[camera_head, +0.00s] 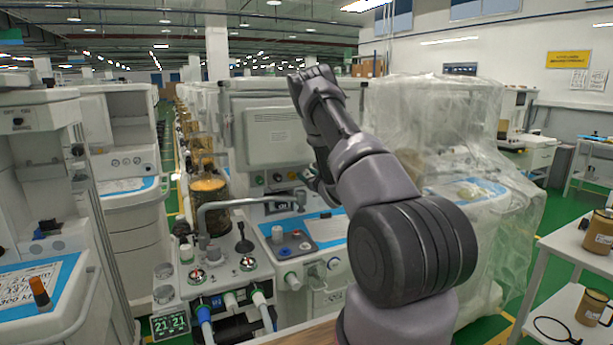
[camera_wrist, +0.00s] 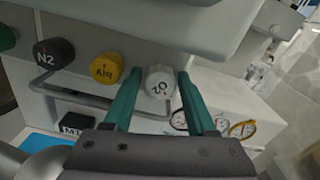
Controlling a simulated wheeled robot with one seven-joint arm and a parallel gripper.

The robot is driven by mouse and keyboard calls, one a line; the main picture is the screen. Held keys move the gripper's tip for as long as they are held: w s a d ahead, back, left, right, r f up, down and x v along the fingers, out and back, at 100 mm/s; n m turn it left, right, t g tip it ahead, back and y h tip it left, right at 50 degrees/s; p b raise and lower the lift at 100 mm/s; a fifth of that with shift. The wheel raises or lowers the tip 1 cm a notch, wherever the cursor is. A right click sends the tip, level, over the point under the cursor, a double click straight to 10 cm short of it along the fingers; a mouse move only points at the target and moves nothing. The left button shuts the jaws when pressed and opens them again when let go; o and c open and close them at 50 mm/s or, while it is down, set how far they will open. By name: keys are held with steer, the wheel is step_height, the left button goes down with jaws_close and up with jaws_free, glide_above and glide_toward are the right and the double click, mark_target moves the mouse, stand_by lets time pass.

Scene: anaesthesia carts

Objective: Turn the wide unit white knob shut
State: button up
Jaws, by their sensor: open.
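The white knob (camera_wrist: 160,84), marked O2, is in the middle of the wrist view on the front of a white unit. My gripper (camera_wrist: 160,74) is open, with one teal finger on each side of the knob. The fingers look close to its sides; I cannot tell whether they touch it. A yellow AIR knob (camera_wrist: 106,68) and a black N2 knob (camera_wrist: 53,52) sit to its left. In the head view, my arm hides most of the gripper and I cannot make out the white knob.
A grey pipe (camera_wrist: 90,101) runs below the knobs. Round gauges (camera_wrist: 242,129) sit low at the right. In the head view, clear plastic sheeting (camera_head: 440,120) drapes a unit on the right, and a white table (camera_head: 575,245) with brown mugs stands at the far right.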

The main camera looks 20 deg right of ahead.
jaws_close()
steer(key=shift+m, duration=0.3)
